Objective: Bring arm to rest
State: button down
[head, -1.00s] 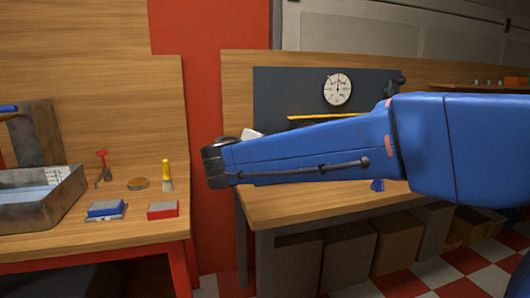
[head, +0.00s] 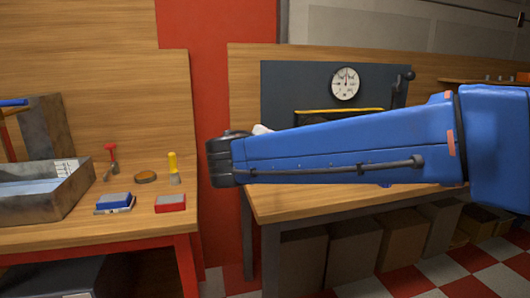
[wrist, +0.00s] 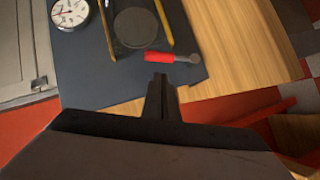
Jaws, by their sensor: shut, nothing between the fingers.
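My blue arm reaches from the right edge across the middle of the head view, its dark wrist end at the left. The gripper fingers are not visible in the head view. In the wrist view my gripper (wrist: 160,82) shows as two dark fingers pressed together with nothing between them. The fingertips appear below a red-handled tool (wrist: 172,57) in the picture; I cannot tell whether they are apart in depth. The arm hides part of the right-hand workbench (head: 330,207) and the dark panel (head: 290,85) behind it.
A white dial gauge (head: 345,83) is by the dark panel. The left bench holds a metal tray (head: 75,195), a blue block (head: 114,201), a red block (head: 170,203), a yellow-handled brush (head: 174,168) and a red-topped tool (head: 110,160). Boxes (head: 350,250) stand under the right bench.

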jog(key=s+d+f+m+g, duration=0.2)
jog(key=s+d+f, duration=0.2)
jog(key=d, duration=0.4)
jog(key=s+d+f+m+g, duration=0.1)
jog(key=s+d+f+g, duration=0.3)
jog(key=d, duration=0.5)
jog(key=s+d+f+m+g, duration=0.1)
jog(key=s+d+f+m, duration=0.1)
jog(key=s+d+f, duration=0.45)
jog(key=s+d+f+m+g+y, duration=0.1)
jog(key=s+f, duration=0.3)
jog(key=s, duration=0.4)
jog(key=s+d+f+m+g+y, duration=0.1)
jog(key=s+d+f+m+y, duration=0.2)
jog(key=s, duration=0.5)
notch_tip(320, 180, down, 2)
jog(key=shift+s+d+f+m+y, duration=0.15)
jog(key=shift+s+d+m+y, duration=0.15)
jog(key=shift+m, duration=0.5)
